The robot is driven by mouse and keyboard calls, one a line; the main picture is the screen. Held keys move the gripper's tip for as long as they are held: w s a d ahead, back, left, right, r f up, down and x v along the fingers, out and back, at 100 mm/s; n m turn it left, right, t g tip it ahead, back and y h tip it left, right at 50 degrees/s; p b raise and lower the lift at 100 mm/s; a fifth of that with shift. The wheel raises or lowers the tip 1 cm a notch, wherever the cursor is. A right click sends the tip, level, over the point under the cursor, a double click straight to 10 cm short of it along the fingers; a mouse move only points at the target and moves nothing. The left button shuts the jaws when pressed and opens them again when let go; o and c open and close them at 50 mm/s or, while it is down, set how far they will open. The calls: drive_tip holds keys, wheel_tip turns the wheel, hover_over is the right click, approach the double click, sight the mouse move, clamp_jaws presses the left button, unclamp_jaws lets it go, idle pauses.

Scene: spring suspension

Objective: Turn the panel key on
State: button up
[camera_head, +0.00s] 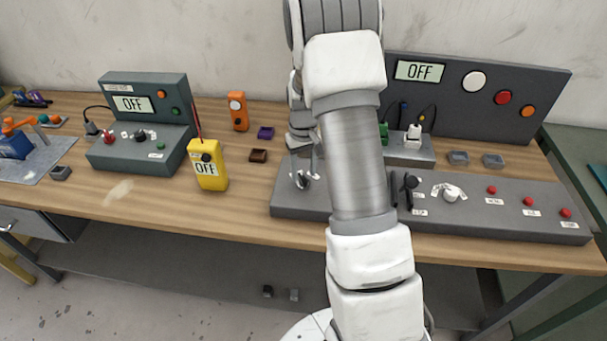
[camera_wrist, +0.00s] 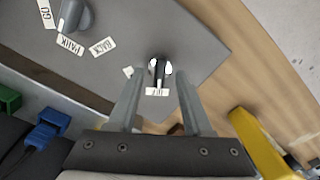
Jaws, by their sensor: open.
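The panel key (camera_wrist: 158,69) is a small dark key or knob on a pale round base with a white label, on the grey sloped control panel (camera_wrist: 205,28). In the wrist view it sits just beyond and between the fingertips of my gripper (camera_wrist: 161,82). The fingers are apart, with nothing held; contact with the key cannot be told. In the head view the key (camera_head: 302,181) is at the left end of the long panel (camera_head: 530,224), with my gripper (camera_head: 303,150) above it, partly hidden by my arm. The display (camera_head: 420,71) behind reads OFF.
A black lever (camera_head: 409,187), a white knob (camera_head: 450,194) and several red buttons lie right along the panel. A yellow meter (camera_head: 208,165) stands to the left, near my gripper in the wrist view (camera_wrist: 262,145). Blue (camera_wrist: 42,136) and green plugs are close by.

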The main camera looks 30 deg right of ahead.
drive_tip(key=shift+f, duration=1.1)
clamp_jaws()
